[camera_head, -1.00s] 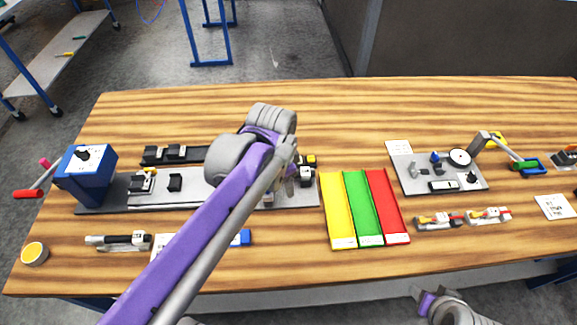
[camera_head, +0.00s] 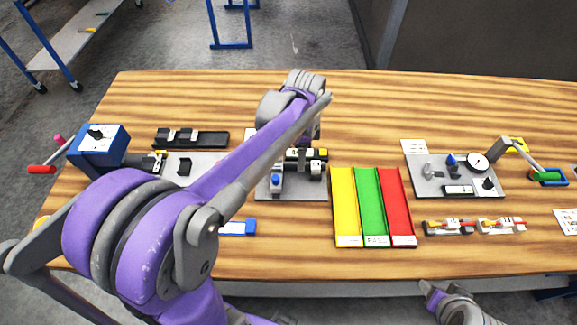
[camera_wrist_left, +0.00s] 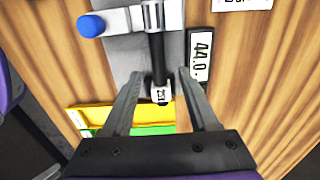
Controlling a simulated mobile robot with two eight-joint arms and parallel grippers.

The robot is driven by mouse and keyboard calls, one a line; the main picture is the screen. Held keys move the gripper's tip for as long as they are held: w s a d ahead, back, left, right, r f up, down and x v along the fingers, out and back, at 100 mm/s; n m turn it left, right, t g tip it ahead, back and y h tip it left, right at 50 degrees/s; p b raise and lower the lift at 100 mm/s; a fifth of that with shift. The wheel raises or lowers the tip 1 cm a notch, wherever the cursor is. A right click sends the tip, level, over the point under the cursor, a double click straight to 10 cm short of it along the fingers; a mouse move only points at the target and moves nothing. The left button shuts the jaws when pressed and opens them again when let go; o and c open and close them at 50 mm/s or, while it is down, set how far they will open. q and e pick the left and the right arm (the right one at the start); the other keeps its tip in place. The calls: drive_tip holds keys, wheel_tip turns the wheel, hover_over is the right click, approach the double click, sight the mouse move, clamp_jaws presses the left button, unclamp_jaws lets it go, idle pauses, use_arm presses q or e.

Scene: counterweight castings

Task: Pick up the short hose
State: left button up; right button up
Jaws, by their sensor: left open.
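A short black hose-like piece (camera_wrist_left: 158,58) with a silver collar and a white tagged end lies along the grey fixture plate in the left wrist view. I take it to be the short hose. My left gripper (camera_wrist_left: 160,76) is open, its two fingers on either side of the tagged end, with gaps visible. In the head view my left gripper (camera_head: 314,128) is over the fixture plate (camera_head: 291,194), its fingertips largely hidden. My right gripper (camera_head: 432,295) shows in part at the bottom edge; its jaw state is unclear.
Yellow (camera_head: 346,205), green (camera_head: 371,205) and red (camera_head: 397,205) trays stand right of the plate. A gauge board (camera_head: 455,187) is further right. The back of the table is clear.

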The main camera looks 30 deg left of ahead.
sight(295, 167)
use_arm(q)
wheel_tip(295, 167, down, 4)
drive_tip(key=shift+s+a+r, duration=0.1)
drive_tip(key=shift+s+r, duration=0.05)
drive_tip(key=shift+r, duration=0.05)
clamp_jaws()
